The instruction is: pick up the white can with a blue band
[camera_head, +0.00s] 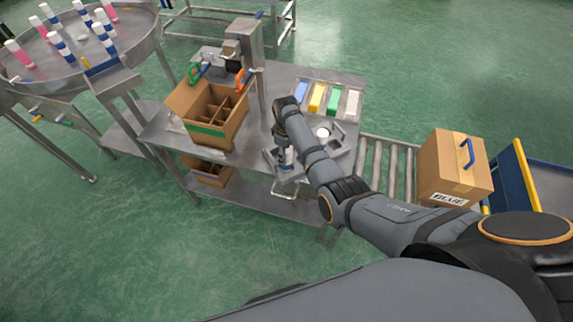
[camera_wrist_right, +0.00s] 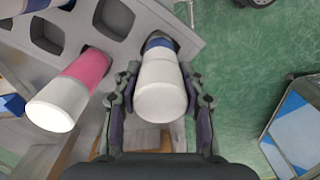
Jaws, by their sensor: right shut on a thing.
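A white can with a blue band (camera_wrist_right: 161,92) stands between the fingers of my right gripper (camera_wrist_right: 160,82) in the right wrist view. The fingers are shut on its white upper part, and the blue band shows at the hole in the grey holder plate (camera_wrist_right: 192,42). I cannot tell whether its base is still inside the hole. In the head view my right gripper (camera_head: 285,157) is over the front of the metal table, partly covered by my arm. My left gripper is not in view.
A pink-banded can (camera_wrist_right: 75,88) leans close beside the gripped one in the right wrist view. The head view shows an open divided carton (camera_head: 208,112) on the table, colored bins (camera_head: 317,97) behind, and a closed box (camera_head: 454,167) on the roller conveyor. A round table (camera_head: 82,48) holds several cans.

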